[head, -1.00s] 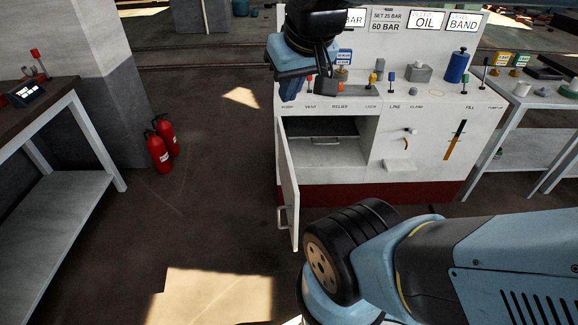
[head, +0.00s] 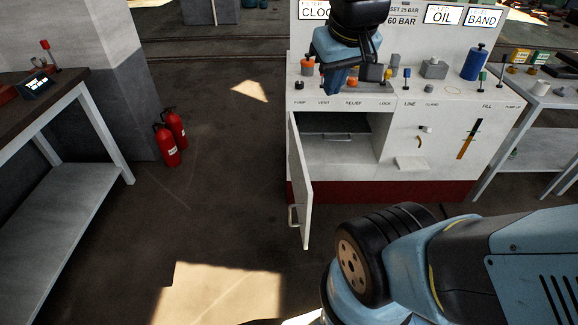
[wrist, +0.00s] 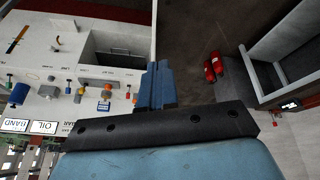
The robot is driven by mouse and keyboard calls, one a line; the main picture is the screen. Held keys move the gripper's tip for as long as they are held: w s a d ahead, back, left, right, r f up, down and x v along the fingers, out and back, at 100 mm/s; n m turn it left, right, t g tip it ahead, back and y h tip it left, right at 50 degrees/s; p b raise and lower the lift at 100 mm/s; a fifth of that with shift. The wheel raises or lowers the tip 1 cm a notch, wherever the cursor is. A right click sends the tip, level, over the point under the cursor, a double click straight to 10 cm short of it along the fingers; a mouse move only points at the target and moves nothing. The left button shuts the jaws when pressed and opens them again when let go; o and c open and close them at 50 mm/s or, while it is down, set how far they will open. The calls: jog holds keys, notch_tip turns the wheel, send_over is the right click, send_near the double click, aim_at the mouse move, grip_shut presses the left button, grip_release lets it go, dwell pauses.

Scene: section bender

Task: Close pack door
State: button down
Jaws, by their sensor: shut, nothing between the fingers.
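The white pack door (head: 301,185) hangs open on the left side of the cabinet opening in the head view, swung out toward me. A small handle (head: 293,217) sits low on its free edge. The white pack cabinet (head: 400,150) has an open compartment (head: 337,146) with a dark inside and a shelf. My gripper (head: 335,85) is above the compartment, over the left part of the cabinet top, apart from the door. In the wrist view its blue fingers (wrist: 156,85) are together and empty. The door is hard to make out in the wrist view.
The cabinet top carries several coloured knobs and valves, including a blue cylinder (head: 475,62). Red fire extinguishers (head: 168,145) stand by a pillar at left. A workbench (head: 60,110) is at far left. The floor left of the door is clear.

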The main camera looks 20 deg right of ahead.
jog(key=w+a+f+n+g+h, duration=0.2)
jog(key=w+f+n+g+h, duration=0.15)
jog(key=w+f, duration=0.45)
jog(key=w+a+f+n+g+h, duration=0.2)
jog(key=w+f+n, duration=0.2)
jog(key=w+f, duration=0.4)
jog(key=w+a+f+n+h, duration=0.1)
jog(key=w+a+f+n, duration=0.15)
jog(key=f, duration=0.45)
jog(key=w+a+f+n+h, duration=0.1)
jog(key=a+f+n, duration=0.15)
jog(key=f, duration=0.45)
jog(key=w+a+f+n+h, duration=0.1)
jog(key=w+a+f+n, duration=0.15)
jog(key=f, duration=0.45)
send_near(304, 181)
jog(key=a+f+x, duration=0.1)
jog(key=x, duration=0.3)
jog(key=shift+s+d+g, duration=0.1)
jog(key=shift+d+g, duration=0.35)
jog(key=shift+d, duration=0.6)
